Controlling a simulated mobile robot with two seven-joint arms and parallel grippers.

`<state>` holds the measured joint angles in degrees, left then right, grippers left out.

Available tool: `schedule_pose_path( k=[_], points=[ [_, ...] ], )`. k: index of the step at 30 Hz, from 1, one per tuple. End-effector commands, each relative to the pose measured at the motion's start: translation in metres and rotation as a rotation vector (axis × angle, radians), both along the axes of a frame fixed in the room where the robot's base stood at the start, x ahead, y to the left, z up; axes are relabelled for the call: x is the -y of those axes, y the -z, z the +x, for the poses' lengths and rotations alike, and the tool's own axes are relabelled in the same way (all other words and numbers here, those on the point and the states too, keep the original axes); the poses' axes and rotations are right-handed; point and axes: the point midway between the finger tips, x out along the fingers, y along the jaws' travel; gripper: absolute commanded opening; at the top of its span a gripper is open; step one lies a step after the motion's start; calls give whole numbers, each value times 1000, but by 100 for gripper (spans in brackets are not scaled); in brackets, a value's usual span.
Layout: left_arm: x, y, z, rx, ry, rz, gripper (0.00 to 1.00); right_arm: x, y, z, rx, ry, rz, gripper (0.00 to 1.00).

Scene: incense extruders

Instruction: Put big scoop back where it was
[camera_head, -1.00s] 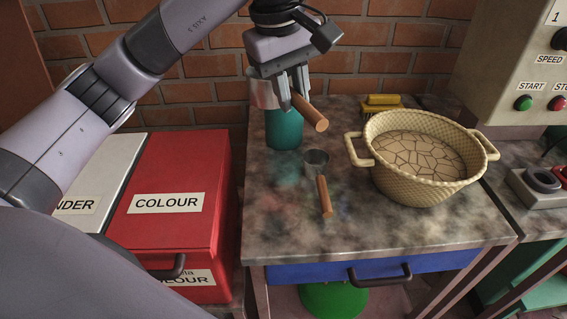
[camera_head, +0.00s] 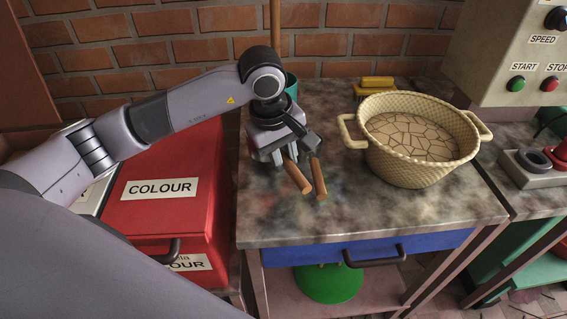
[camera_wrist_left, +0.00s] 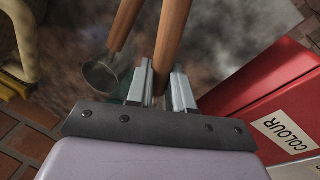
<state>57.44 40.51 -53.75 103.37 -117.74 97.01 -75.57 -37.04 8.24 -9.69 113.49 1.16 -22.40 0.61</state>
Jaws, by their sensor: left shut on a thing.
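My left gripper (camera_head: 284,156) is shut on the wooden handle of the big scoop (camera_head: 298,178), low above the grey stone-like table top (camera_head: 380,215). The scoop's metal cup is hidden behind the gripper. In the left wrist view the big scoop's handle (camera_wrist_left: 172,42) passes between the two fingers (camera_wrist_left: 160,86). The small scoop (camera_head: 319,181) lies just right of it, its handle almost parallel. In the wrist view the small scoop's metal cup (camera_wrist_left: 103,76) shows beside the fingers. I cannot tell whether the big scoop touches the table. My right gripper is not in view.
A woven basket (camera_head: 418,165) stands on the right of the table, with a yellow brush (camera_head: 376,84) behind it. A teal cup (camera_head: 291,86) is mostly hidden behind my left arm. A red COLOUR bin (camera_head: 165,205) stands left of the table. The table's front middle is clear.

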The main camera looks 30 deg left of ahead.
Motion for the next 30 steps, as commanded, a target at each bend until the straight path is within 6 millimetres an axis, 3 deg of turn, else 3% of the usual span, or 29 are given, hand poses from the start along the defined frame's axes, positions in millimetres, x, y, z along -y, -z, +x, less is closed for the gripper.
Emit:
schedule_pose_path(
  k=[4, 10, 11, 12, 13, 14, 23, 30],
  points=[
    [0, 23, 0, -2, -1, 0, 0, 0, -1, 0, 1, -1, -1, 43],
    [0, 25, 0, -1, 0, 1, 0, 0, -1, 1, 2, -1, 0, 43],
    [0, 26, 0, -3, 0, 1, 25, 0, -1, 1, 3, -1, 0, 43],
    [0, 26, -1, -3, 0, 1, 38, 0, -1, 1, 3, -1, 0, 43],
    [0, 26, -1, -3, 0, 1, 47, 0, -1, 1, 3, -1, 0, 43],
    [0, 26, -1, -3, 0, 1, 50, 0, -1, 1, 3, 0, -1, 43],
    [0, 23, 0, -1, 0, 1, 50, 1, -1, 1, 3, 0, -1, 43],
    [-3, -9, -6, 4, 0, 1, 50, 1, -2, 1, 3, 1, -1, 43]
  ],
)
